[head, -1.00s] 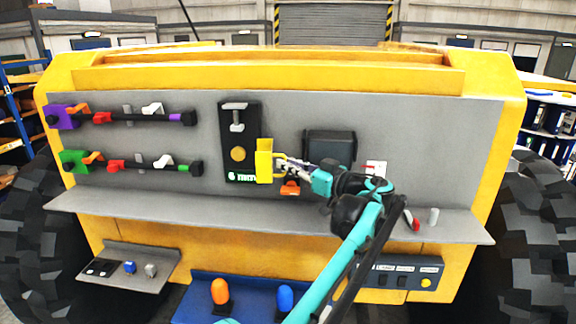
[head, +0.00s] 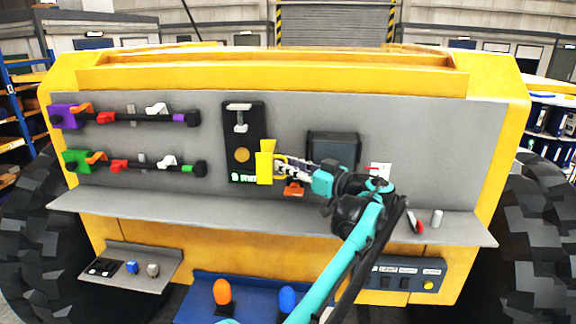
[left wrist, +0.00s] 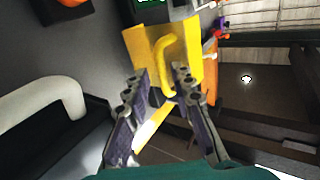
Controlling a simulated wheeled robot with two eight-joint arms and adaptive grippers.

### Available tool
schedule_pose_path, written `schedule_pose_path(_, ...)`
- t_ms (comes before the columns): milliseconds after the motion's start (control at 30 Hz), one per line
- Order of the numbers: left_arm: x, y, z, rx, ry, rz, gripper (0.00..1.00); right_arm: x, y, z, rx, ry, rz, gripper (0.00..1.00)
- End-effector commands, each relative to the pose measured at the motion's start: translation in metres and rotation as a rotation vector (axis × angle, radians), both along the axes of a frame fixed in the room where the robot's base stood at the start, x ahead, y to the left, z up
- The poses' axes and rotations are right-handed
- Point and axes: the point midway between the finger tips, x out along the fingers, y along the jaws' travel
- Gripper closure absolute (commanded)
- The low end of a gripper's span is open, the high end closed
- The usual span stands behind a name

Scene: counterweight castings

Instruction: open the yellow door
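The yellow door (head: 265,166) is a small plate at the lower right of a black panel (head: 243,122) on the grey wall. In the left wrist view, the yellow door (left wrist: 140,42) fills the upper middle and carries a curved yellow handle (left wrist: 164,52). My left gripper (head: 279,167) is just right of the door in the head view. In the left wrist view, the left gripper (left wrist: 161,80) has its fingers apart, on either side of the handle's lower end. I cannot tell whether they touch it, or how far the door stands open. My right gripper is not in view.
The black panel has a silver latch, a yellow disc and a green-lit readout. A dark box (head: 333,149) and an orange part (head: 293,189) are close to my left gripper. A grey shelf (head: 150,205) juts out below. Coloured clamp rods are at left.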

Motion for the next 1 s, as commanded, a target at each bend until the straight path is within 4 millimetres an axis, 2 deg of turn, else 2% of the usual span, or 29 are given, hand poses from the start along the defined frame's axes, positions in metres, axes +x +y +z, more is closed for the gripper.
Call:
schedule_pose_path(367,-0.005,-0.008,-0.001,-0.001,0.001,-0.007,0.71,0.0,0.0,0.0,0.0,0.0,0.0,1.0)
schedule_pose_path(700,-0.04,-0.044,0.0,-0.001,0.0,-0.007,0.71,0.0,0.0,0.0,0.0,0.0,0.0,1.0)
schedule_pose_path(1000,-0.055,-0.057,0.0,-0.002,-0.001,-0.002,0.71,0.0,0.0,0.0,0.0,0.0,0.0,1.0)
